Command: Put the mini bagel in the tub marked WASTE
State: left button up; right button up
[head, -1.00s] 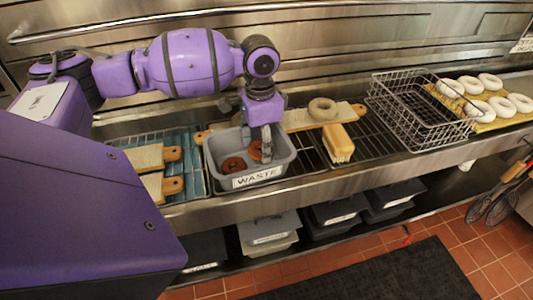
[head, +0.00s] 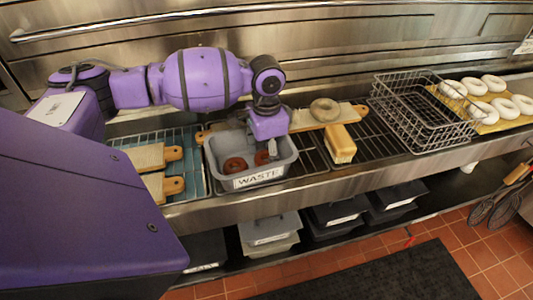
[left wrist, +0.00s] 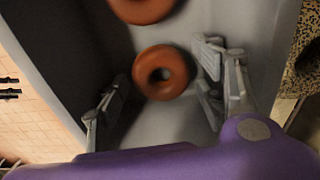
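The grey tub marked WASTE (head: 216,160) stands on the rack in the head view. Two reddish-brown rings lie in it: one at the left (head: 235,165), and one below my left gripper (head: 269,146) that I take to be the mini bagel (head: 262,158). In the left wrist view the mini bagel (left wrist: 144,77) shows between the spread fingers of my left gripper (left wrist: 160,76), with gaps on both sides. The other ring (left wrist: 143,9) is cut off by the top edge. The fingers are open and hold nothing. My right gripper is not seen.
A pale ring (head: 324,105) lies on a wooden board behind and right of the tub. A wooden-handled brush or block (head: 340,147) and a wire basket (head: 418,115) stand further right. Paddle boards (head: 150,157) lie left of the tub.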

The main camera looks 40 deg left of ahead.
pick_arm(q)
jog(key=shift+r, duration=0.1)
notch_tip(320, 180, up, 12)
jog(key=shift+p, duration=0.3)
dwell(0.3)
dwell(1.0)
